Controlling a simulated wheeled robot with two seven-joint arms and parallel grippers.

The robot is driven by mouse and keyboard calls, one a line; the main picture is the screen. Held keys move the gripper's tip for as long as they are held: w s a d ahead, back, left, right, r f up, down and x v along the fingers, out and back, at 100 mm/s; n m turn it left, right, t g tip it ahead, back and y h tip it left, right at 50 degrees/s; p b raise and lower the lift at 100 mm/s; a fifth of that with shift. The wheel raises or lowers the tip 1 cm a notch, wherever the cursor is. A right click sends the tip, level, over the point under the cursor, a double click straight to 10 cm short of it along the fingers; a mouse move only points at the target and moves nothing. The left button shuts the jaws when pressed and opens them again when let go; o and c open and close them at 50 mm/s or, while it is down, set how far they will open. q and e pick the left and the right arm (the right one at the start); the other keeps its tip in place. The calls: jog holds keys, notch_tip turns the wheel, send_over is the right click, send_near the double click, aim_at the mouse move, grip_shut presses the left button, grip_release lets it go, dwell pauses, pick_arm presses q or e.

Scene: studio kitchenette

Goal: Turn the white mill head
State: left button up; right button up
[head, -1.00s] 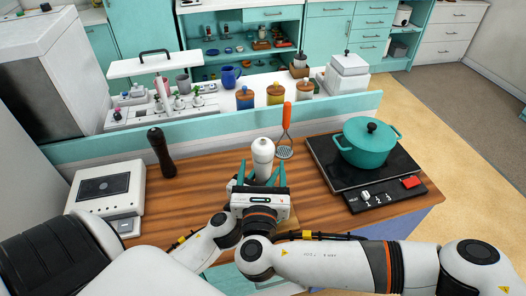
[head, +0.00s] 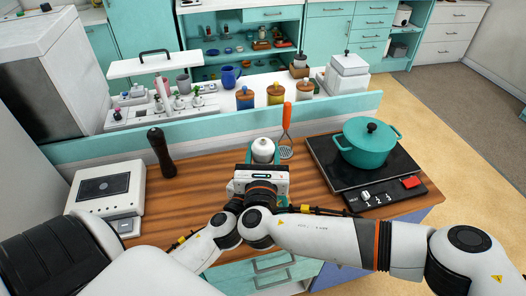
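The white mill (head: 263,149) stands upright on the wooden counter; only its rounded head and top knob show, and its body is hidden behind my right gripper. My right gripper (head: 263,156) is right at the mill, with a teal finger on each side of the head. I cannot tell whether the fingers press on it or stand slightly apart. My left arm comes in from the left, and its wrist shows just left of my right wrist. The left gripper itself is hidden behind the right hand.
A dark mill (head: 161,153) stands to the left, beyond a white scale-like device (head: 107,194). A masher with an orange handle (head: 287,118) is just behind right. A teal pot (head: 366,143) sits on the black hob (head: 333,172) to the right. A raised ledge (head: 210,130) runs behind.

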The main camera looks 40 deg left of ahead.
jog(key=shift+m+t+h, duration=0.7)
jog(key=shift+m+h, duration=0.1)
jog(key=shift+h, duration=0.3)
jog(key=o, duration=1)
jog(key=v, duration=1.2)
